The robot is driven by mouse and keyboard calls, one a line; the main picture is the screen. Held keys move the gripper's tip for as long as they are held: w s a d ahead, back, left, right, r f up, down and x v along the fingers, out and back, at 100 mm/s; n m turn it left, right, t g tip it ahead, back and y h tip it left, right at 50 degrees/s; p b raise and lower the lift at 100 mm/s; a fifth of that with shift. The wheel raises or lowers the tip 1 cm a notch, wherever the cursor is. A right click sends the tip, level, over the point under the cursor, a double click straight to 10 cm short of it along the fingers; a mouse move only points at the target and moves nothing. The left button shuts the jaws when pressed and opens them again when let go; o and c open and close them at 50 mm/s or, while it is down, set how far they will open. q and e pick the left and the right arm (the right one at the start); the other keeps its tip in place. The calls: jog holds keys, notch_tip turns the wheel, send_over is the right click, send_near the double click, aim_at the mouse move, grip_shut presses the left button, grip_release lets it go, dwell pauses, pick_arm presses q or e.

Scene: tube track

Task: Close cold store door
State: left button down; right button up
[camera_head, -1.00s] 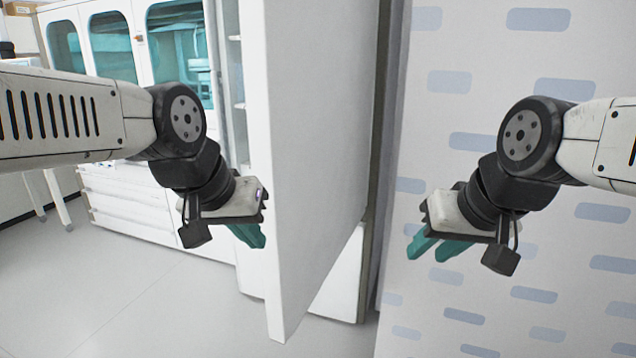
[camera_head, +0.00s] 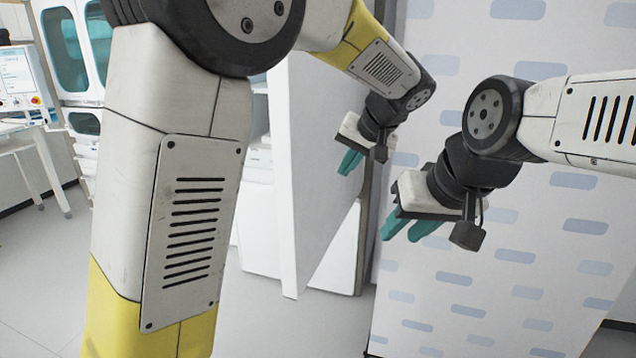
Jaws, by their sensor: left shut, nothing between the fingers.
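The cold store door (camera_head: 300,215) is a tall white panel in the middle of the camera_head view. It stands open, with its near edge swung out towards me. My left arm crosses in front of its upper part. My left gripper (camera_head: 349,163) is shut and empty, its teal fingers overlapping the door's broad right-hand face in the picture; I cannot tell whether they touch it. My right gripper (camera_head: 409,231) is open and empty to the right of the door, in front of the patterned wall. The door's top is out of view or behind my arm.
The white cold store body (camera_head: 257,222) shows left of and behind the door, partly hidden by my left arm. A wall panel with blue-grey patches (camera_head: 545,235) fills the right. A white bench (camera_head: 30,145) with equipment stands far left. Grey floor (camera_head: 40,265) is clear at left.

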pick_arm(q)
send_near(311, 194)
notch_tip(311, 194, down, 4)
jog(key=d, duration=0.2)
jog(key=shift+w+a+r, duration=0.1)
jog(key=shift+w+a, duration=0.55)
jog(key=shift+a, duration=0.15)
jog(key=shift+w+a+r, duration=0.1)
jog(key=shift+w+a, duration=0.5)
jog(key=shift+a, duration=0.2)
